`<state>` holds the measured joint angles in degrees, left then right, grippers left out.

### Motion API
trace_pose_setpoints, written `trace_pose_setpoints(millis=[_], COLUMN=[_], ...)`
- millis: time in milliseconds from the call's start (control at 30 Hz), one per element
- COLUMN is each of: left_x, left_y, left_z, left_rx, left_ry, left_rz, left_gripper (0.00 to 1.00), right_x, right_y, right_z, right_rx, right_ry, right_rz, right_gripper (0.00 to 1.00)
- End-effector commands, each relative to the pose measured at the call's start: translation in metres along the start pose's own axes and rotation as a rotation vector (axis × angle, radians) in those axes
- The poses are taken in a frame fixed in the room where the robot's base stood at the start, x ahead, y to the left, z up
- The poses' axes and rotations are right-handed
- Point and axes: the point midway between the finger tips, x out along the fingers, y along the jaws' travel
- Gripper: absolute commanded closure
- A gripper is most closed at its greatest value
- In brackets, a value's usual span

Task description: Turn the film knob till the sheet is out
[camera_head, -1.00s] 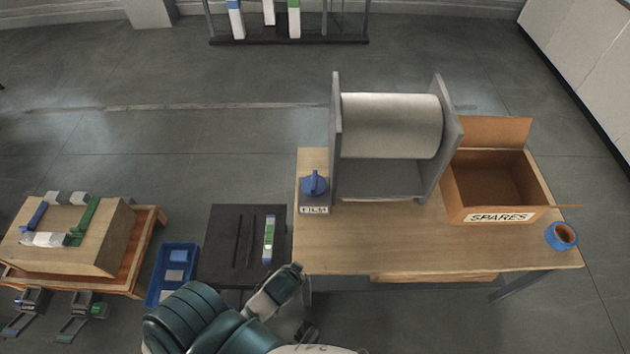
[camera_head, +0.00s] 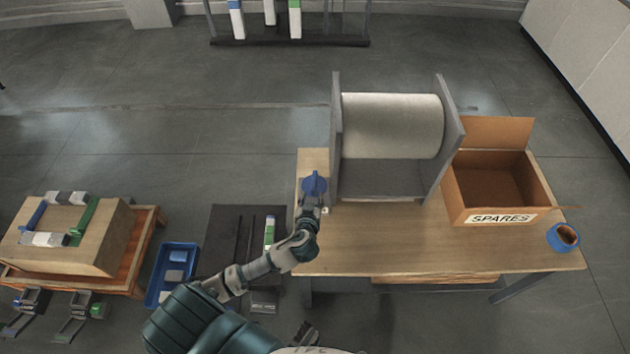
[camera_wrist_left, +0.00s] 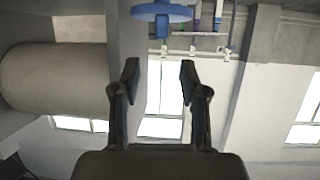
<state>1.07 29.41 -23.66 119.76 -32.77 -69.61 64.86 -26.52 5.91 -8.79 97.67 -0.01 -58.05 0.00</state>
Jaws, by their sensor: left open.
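The blue film knob (camera_head: 314,184) stands at the left front of the grey roll stand (camera_head: 336,140) on the wooden table. The FILM label seen before is now hidden behind my arm. A pale film roll (camera_head: 392,125) sits between the stand's side plates, and I see no sheet hanging from it. My left gripper (camera_head: 312,205) is just in front of the knob. In the left wrist view my left gripper (camera_wrist_left: 158,75) is open and empty, with the knob (camera_wrist_left: 162,13) beyond its fingertips. Whether the fingers touch the knob is unclear in the head view.
An open cardboard SPARES box (camera_head: 497,190) and a blue tape roll (camera_head: 563,237) are on the table's right. A black board (camera_head: 225,240), a blue tray (camera_head: 172,275) and a low wooden stand (camera_head: 70,250) are at left. The table's front middle is clear.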

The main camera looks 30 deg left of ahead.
Motion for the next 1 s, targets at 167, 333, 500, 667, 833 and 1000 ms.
trace_pose_setpoints(millis=[167, 333, 500, 667, 833, 1000], left_x=[0.045, 0.08, 0.102, 0.11, 0.11, 0.11], left_y=[0.0, 0.0, 0.001, 0.001, 0.0, 0.0], left_z=[0.001, 0.001, 0.002, 0.001, 0.001, 0.001], left_rx=[0.002, 0.002, 0.001, 0.001, 0.0, 0.0], left_ry=[0.001, 0.0, -0.001, -0.001, -0.001, -0.002], left_rz=[-0.002, -0.001, 0.001, 0.001, 0.002, 0.001], left_gripper=[0.56, 0.56, 0.56, 0.56, 0.56, 0.79], right_x=[-0.011, -0.024, -0.033, -0.038, -0.038, -0.038], right_y=[0.0, 0.001, 0.002, 0.002, 0.002, 0.002], right_z=[-0.007, -0.013, -0.017, -0.018, -0.019, -0.019], right_rx=[0.002, 0.003, 0.004, 0.005, 0.005, 0.005], right_ry=[0.006, 0.01, 0.014, 0.014, 0.013, 0.013], right_rz=[0.0, 0.001, 0.001, 0.001, 0.002, 0.002], right_gripper=[0.6, 0.6, 0.6, 0.6, 0.6, 0.6])
